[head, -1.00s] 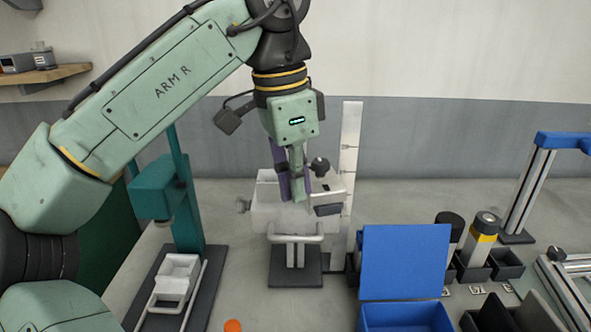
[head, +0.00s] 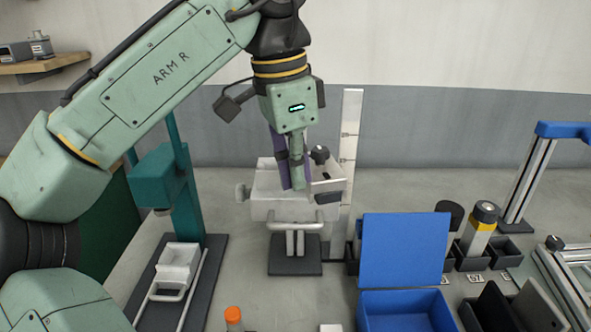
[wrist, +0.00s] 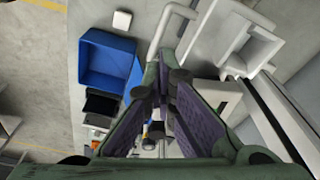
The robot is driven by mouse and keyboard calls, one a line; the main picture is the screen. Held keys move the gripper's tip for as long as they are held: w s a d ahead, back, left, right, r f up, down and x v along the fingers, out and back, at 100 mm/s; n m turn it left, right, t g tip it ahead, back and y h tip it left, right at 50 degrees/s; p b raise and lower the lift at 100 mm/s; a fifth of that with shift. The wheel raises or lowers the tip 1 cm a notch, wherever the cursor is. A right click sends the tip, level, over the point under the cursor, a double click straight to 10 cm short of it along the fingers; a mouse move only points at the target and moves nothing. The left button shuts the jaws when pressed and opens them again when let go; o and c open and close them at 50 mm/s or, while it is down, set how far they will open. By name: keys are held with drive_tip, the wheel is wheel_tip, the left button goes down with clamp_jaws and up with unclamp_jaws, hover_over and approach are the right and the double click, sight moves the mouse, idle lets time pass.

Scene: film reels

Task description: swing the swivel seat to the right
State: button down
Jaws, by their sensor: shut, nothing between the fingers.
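A white unit (head: 264,208), which I take to be the swivel seat, stands on a dark base (head: 295,267) in the middle of the head view. My gripper (head: 296,187) points down at the unit's right part, with purple-padded fingers shut and empty. The fingers hide part of the unit, and I cannot tell whether they touch it. In the wrist view a pale bar (wrist: 160,32) and a white open holder (wrist: 228,38) lie beyond the fingers.
A teal press (head: 165,180) with a white tray (head: 180,262) stands at the left. A blue lidded box (head: 405,240) is in front at the right, with black bins and cylinders beyond it. An upright ruler-like post (head: 349,150) stands close behind the unit. An orange-capped bottle (head: 233,316) is at the front.

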drive_tip(key=shift+s+d+f, duration=0.1)
drive_tip(key=shift+d+f, duration=0.15)
drive_tip(key=shift+f, duration=0.3)
drive_tip(key=shift+d, duration=0.5)
drive_tip(key=shift+w+a+f, duration=0.1)
drive_tip(key=shift+w+a, duration=0.15)
drive_tip(key=shift+a, duration=0.1)
drive_tip(key=shift+s+a, duration=0.25)
drive_tip(key=shift+a, duration=0.55)
drive_tip(key=shift+r, duration=0.2)
drive_tip(key=shift+r, duration=0.1)
drive_tip(key=shift+r, duration=3)
